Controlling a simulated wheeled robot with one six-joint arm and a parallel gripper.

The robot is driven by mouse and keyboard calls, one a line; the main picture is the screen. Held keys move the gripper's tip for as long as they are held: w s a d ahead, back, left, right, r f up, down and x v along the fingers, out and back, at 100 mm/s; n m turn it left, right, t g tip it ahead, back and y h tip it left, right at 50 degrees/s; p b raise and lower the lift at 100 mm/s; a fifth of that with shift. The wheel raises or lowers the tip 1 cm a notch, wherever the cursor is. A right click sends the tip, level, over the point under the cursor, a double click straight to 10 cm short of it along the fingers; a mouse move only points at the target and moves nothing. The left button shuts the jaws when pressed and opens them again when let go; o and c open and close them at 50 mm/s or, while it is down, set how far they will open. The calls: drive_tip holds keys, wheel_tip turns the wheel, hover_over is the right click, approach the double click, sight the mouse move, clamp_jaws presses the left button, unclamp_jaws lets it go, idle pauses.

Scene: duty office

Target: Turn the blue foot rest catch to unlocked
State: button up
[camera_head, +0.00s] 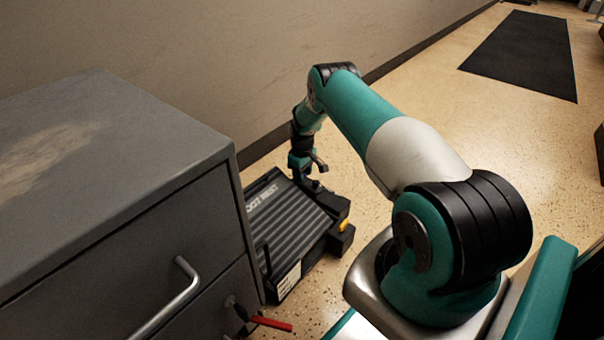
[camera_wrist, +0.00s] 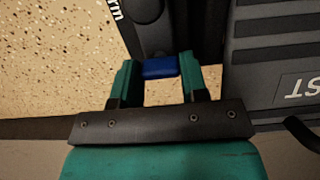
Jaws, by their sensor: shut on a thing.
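The foot rest (camera_head: 292,222) is a dark ribbed slab with pale lettering, lying on the floor against the grey cabinet in the head view. In the wrist view its ribbed plate (camera_wrist: 270,55) fills the right side. The blue catch (camera_wrist: 160,67) is a small bar next to a dark part of the foot rest. My gripper (camera_wrist: 160,76) has its two teal fingers on either side of the catch and is shut on it. In the head view my gripper (camera_head: 312,187) is at the foot rest's far edge, and the catch is hidden there.
The grey cabinet (camera_head: 105,150) with a bar handle (camera_head: 170,300) stands close on the left. A red-handled item (camera_head: 270,323) sticks out low from its front. A wall runs behind. Speckled floor is open to the right, with a dark mat (camera_head: 525,52) farther off.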

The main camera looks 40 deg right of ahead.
drive_tip(key=o, duration=0.9)
drive_tip(key=shift+c, duration=0.2)
drive_tip(key=shift+o, duration=0.3)
drive_tip(key=shift+a, duration=0.1)
wheel_tip(320, 180, up, 8)
drive_tip(key=p, duration=0.6)
drive_tip(key=shift+r, duration=0.1)
